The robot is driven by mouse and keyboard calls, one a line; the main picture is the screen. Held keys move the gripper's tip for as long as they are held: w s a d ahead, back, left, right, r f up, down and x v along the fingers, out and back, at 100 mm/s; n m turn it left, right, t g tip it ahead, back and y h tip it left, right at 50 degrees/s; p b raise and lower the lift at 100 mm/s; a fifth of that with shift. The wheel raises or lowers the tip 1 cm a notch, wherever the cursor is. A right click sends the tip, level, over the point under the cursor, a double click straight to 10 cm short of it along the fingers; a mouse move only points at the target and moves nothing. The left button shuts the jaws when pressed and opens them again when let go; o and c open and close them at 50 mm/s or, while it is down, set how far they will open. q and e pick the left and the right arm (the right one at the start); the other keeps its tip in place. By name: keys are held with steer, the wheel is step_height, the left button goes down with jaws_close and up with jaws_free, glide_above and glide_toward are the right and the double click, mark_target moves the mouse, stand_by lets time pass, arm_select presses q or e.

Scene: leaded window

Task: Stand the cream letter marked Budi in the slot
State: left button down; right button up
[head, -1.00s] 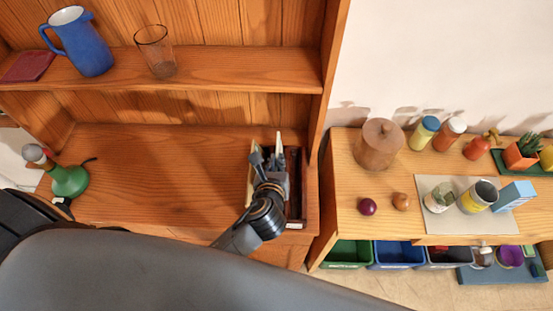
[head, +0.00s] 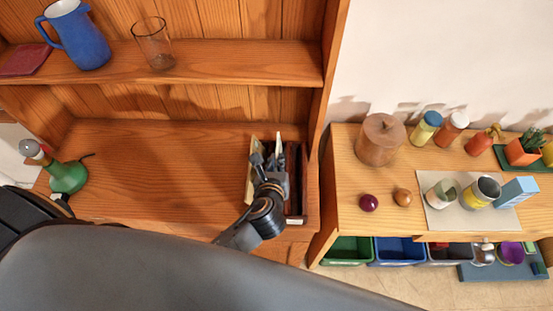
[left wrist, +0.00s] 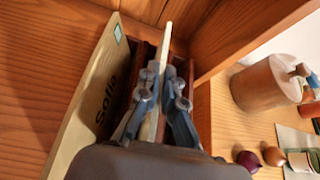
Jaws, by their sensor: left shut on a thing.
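My left gripper (head: 268,164) is shut on an upright cream letter (left wrist: 163,50), seen nearly edge-on between the fingers in the left wrist view. Its top also shows in the head view (head: 279,142). The name on it cannot be read. The gripper is over the dark red-brown letter rack (head: 297,182), whose upright dividers show to the right of the fingers. Another tan letter, marked Sofia (left wrist: 98,95), leans at the left side of the rack. The fingers hide the held letter's lower part, so I cannot tell how deep it sits. My right gripper is not in view.
The rack stands at the right end of the wooden desk surface (head: 160,165), close to the cabinet's side panel (head: 326,90). The desk is clear left of it, up to a green-based object (head: 68,177). A shelf above holds a blue jug (head: 78,38) and a glass (head: 154,44).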

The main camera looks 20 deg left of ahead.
arm_select(q)
steer(key=shift+f+b, duration=0.3)
steer(key=shift+f, duration=0.35)
steer(key=c, duration=1.4)
jaws_free()
steer(key=shift+c, duration=0.2)
steer(key=shift+s, duration=0.1)
steer(key=v, duration=1.2)
